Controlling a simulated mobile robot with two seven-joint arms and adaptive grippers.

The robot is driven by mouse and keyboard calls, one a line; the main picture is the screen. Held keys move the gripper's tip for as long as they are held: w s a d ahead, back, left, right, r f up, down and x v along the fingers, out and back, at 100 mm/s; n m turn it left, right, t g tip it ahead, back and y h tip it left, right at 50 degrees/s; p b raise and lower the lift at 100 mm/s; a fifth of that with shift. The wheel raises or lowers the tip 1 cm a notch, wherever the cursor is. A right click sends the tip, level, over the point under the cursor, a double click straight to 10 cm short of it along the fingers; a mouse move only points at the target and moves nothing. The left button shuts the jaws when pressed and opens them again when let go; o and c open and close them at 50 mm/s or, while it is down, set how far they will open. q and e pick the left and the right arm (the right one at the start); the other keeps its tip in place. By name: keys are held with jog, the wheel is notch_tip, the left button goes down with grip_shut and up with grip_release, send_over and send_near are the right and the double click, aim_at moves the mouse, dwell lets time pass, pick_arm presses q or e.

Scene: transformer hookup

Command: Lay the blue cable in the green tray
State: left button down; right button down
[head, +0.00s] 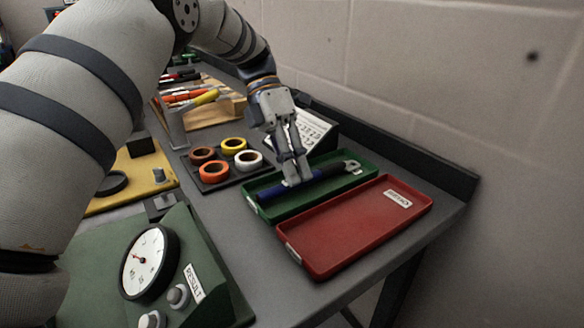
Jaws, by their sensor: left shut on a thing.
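The blue cable (270,192) is a short, thick, dark blue length with a black stretch and a grey lug at its right end. It lies along the inside of the green tray (252,205), or just above its floor; I cannot tell which. My left gripper (293,180) points down into the green tray and is shut on the cable near its middle. The fingers hide a small part of the cable. My right gripper is not in view.
A red tray (345,232) stands right in front of the green one. A holder with tape rolls (213,171) is to the left. A green gauge box (160,275) fills the front left. A raised ledge and wall run behind.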

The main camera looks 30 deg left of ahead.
pick_arm(q)
jog(key=shift+f, duration=0.15)
jog(key=c, duration=1.4)
grip_release()
jog(key=shift+c, duration=0.2)
notch_tip(320, 180, up, 7)
